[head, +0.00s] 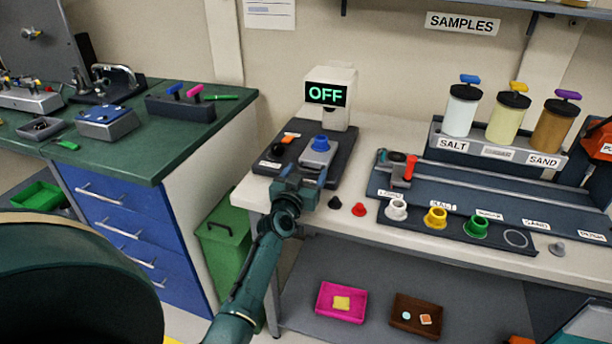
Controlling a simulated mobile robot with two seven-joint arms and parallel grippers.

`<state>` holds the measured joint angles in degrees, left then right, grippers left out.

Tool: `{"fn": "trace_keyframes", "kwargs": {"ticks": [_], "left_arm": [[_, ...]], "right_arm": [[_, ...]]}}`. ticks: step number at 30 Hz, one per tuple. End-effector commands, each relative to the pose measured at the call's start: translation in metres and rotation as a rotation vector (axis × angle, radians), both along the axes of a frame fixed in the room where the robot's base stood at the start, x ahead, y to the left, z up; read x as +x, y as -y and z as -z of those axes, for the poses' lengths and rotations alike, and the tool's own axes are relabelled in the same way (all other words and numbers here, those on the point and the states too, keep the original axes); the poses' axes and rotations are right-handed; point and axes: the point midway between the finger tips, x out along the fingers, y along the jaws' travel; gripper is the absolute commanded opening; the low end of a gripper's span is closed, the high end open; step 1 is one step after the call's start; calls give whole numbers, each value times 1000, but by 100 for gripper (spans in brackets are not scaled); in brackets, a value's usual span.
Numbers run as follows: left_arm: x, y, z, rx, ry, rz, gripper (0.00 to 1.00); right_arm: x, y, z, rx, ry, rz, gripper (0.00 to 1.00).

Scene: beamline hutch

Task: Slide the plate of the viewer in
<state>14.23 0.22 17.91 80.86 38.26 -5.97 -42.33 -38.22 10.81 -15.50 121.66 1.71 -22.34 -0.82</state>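The viewer (331,105) is a white box with a lit "OFF" display, standing at the back of a dark base (341,160) on the pale bench. A light grey plate with a blue knob (320,143) sits on the base, in front of the box. My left gripper (303,177) is at the front edge of the base, just in front of the plate. Its two fingers are spread apart with nothing seen between them. Whether it touches the plate I cannot tell.
An orange-handled part (291,136) and a black knob (278,149) are on the base's left. Small black and red cones (359,209) lie to the right, near a rail with a red-handled slider (410,167). Coloured rings stand in a front tray (455,231). Sample jars (508,113) stand behind.

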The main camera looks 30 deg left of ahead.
Motion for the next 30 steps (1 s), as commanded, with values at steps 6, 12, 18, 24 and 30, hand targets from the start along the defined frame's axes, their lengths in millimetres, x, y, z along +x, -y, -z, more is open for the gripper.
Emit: {"fn": "trace_keyframes", "kwargs": {"ticks": [6, 12, 18, 24, 30], "left_arm": [[-1, 2, 0, -1, -1, 3, 70], [-20, 7, -2, 0, -4, 4, 70], [-62, 16, -3, 1, -6, 4, 70], [-101, 25, -3, 1, -3, 2, 70], [-124, 30, -1, 0, -2, 2, 70]], "right_arm": [[-1, 1, 1, -2, -4, 2, 36], [-3, 6, -4, -12, -20, 10, 36], [-5, 12, -9, -18, -54, 37, 36], [-9, 18, -9, -29, -88, 55, 36], [-9, 23, -7, -39, -102, 70, 36]]}}
